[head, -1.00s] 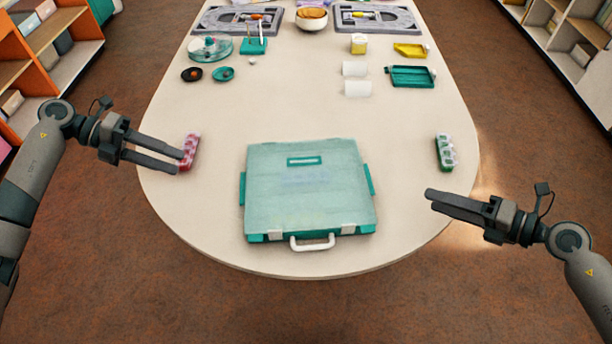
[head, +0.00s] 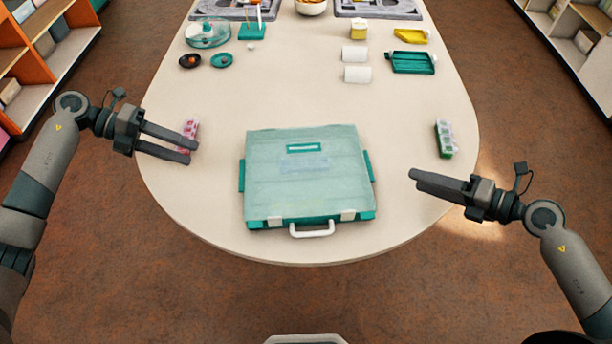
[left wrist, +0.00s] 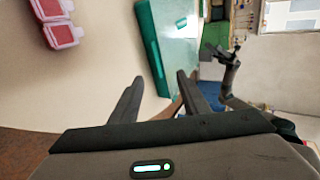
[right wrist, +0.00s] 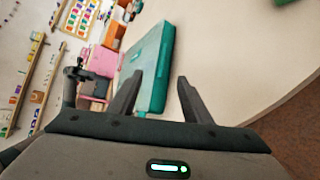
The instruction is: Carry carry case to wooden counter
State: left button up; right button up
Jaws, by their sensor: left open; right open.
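The carry case (head: 304,178) is a flat teal box with a translucent lid, lying shut near the front edge of the pale table. Its white handle (head: 312,230) faces me. My left gripper (head: 192,146) is open and empty, left of the case, by the pink bead box. My right gripper (head: 412,174) is open and empty, a little right of the case. Part of the case shows in the left wrist view (left wrist: 172,40) beyond the fingers, and in the right wrist view (right wrist: 152,70) beyond the fingers. I cannot make out a wooden counter.
A pink bead box (head: 188,134) and a green one (head: 445,138) stand left and right of the case. White cups (head: 356,74), a teal tray (head: 412,62), and small dishes (head: 221,60) are farther back. The table between is clear.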

aim_at(245, 173)
pick_arm(q)
jog(key=x, duration=1.3)
jog(key=shift+d+f, duration=0.15)
jog(key=shift+d, duration=0.2)
pick_arm(e)
jog(key=x, duration=1.3)
jog(key=shift+w+a, duration=0.2)
jog(key=shift+a, duration=0.1)
pick_arm(q)
jog(key=shift+c, duration=0.7)
pick_arm(e)
jog(key=shift+c, duration=0.5)
pick_arm(q)
grip_shut()
pick_arm(e)
grip_shut()
jog(key=shift+f, duration=0.1)
